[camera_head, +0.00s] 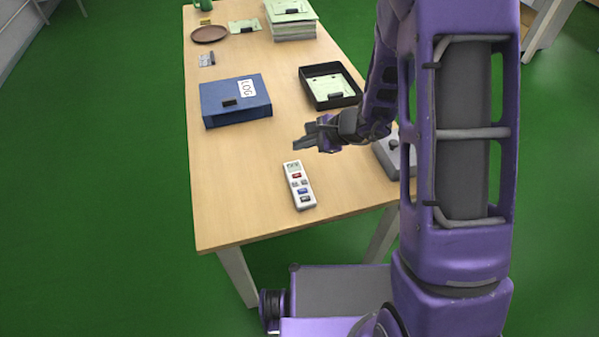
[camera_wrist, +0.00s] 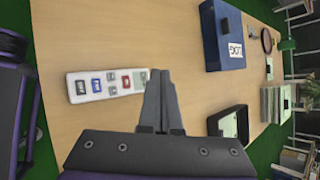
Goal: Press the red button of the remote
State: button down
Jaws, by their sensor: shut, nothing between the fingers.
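The white remote (camera_head: 299,186) lies on the wooden table near its front edge, with a small display at its far end. Its red button (camera_head: 297,175) sits just below the display, with grey and blue buttons nearer the front. My gripper (camera_head: 298,144) is shut and empty, above the table just beyond the display end. In the wrist view the remote (camera_wrist: 105,84) lies left of my closed fingertips (camera_wrist: 160,73), and the red button (camera_wrist: 126,81) is uncovered. The fingers appear close beside or over the display end; their height above it is hard to tell.
A blue log binder (camera_head: 236,101) lies behind to the left. A black tray (camera_head: 330,86) with papers is behind to the right. A grey box (camera_head: 393,157) is partly hidden by my arm. Paper stacks (camera_head: 291,22) and a brown plate (camera_head: 209,34) are farther back.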

dwell(0.3)
jog(key=b, duration=0.4)
send_over(301, 176)
notch_tip(301, 176, down, 8)
jog(key=shift+r, duration=0.2)
jog(key=shift+f+b, duration=0.6)
jog(key=shift+b, duration=0.05)
jog(key=shift+f+b, duration=0.2)
jog(key=shift+b, duration=0.15)
dwell(1.1)
jog(key=shift+f+b, duration=0.2)
jog(key=shift+b, duration=0.25)
jog(key=shift+f+b, duration=0.35)
jog(key=shift+b, duration=0.15)
dwell(0.5)
jog(key=shift+r, duration=0.1)
jog(key=shift+r+p, duration=0.3)
jog(key=shift+r, duration=0.4)
